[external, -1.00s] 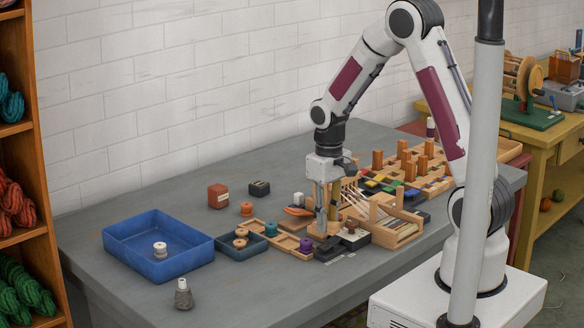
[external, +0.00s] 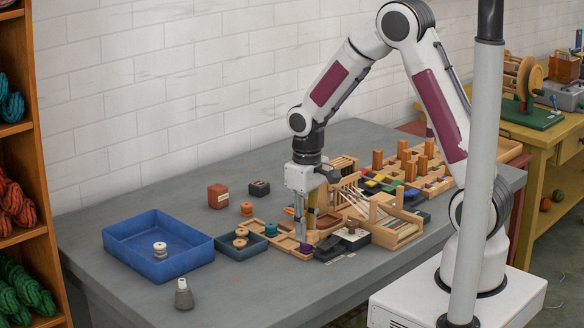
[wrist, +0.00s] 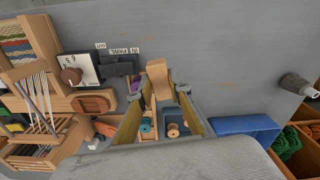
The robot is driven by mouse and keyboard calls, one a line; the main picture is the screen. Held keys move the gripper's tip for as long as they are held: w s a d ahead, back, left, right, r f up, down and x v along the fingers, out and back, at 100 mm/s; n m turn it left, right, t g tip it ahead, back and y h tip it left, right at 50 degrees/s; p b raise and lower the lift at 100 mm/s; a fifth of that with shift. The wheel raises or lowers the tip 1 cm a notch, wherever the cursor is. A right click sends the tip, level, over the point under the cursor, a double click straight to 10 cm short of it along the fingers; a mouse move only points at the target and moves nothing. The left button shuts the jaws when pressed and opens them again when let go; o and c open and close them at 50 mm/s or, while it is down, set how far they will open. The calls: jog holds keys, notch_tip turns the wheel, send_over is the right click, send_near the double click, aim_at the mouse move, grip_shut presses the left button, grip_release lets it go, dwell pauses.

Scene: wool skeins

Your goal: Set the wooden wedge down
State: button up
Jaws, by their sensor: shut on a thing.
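The wooden wedge (wrist: 158,75) is a light-brown block in the wrist view, between the two fingertips of my gripper (wrist: 162,91). My gripper is shut on it. In the external view my gripper (external: 300,228) points down over the small wooden compartment trays; I cannot make out the wedge clearly there. In the wrist view, grey table shows beyond the wedge, and spools show below it between the fingers. I cannot tell whether the wedge touches anything underneath.
A purple spool (external: 305,248) is close by my gripper. A black box with a brown knob (external: 351,226) and a wooden loom (external: 385,222) stand to the right. A blue bin (external: 187,266) is at left. The front table is mostly clear.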

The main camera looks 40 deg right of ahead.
jog(key=s+a+r+m, duration=0.1)
jog(key=a+m, duration=0.2)
jog(key=a, duration=0.7)
jog(key=r+m, duration=0.2)
jog(key=m, duration=1.4)
send_over(266, 294)
jog(key=shift+f, duration=0.25)
jog(key=shift+f, duration=2.5)
jog(key=shift+f, duration=2.3)
